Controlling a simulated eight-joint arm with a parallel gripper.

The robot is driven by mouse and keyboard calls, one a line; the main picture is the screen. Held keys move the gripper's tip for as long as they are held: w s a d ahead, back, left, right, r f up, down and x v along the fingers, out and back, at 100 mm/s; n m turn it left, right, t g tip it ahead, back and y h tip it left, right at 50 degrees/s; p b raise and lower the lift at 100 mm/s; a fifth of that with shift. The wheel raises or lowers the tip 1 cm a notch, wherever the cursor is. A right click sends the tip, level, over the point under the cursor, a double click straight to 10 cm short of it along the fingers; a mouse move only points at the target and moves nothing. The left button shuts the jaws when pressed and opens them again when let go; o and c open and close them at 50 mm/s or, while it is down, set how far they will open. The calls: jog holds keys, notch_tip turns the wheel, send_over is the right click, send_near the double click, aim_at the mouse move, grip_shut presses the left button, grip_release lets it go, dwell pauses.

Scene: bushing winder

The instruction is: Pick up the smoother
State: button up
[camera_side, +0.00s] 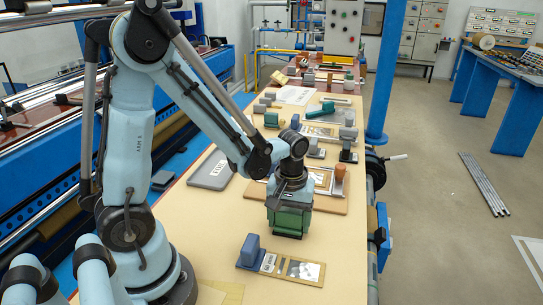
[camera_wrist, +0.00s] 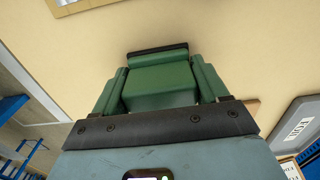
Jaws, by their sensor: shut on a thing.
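My gripper (camera_side: 288,222) points down over the table in the middle of the side view. It is shut on a green block with a dark strip along its far edge, which I take to be the smoother; in the wrist view the block (camera_wrist: 160,84) sits between the two green fingers. The side view shows its lower end (camera_side: 288,233) just above or at the table top; I cannot tell whether it touches. The fingers hide most of it there.
A blue-handled tool (camera_side: 250,250) stands at the left end of a flat framed panel (camera_side: 292,268) in front of my gripper. A grey labelled case (camera_side: 211,171) lies to the left. Behind are a wooden board (camera_side: 330,205) and several small tools. The front right table is clear.

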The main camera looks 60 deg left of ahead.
aim_at(289, 211)
notch_tip(289, 211, up, 4)
jog(key=shift+r, duration=0.15)
jog(key=s+d+r, duration=0.5)
jog(key=d+r, duration=0.1)
jog(key=d, duration=0.4)
jog(key=shift+d+r, duration=0.25)
jog(key=shift+r, duration=0.1)
jog(key=shift+s, duration=0.1)
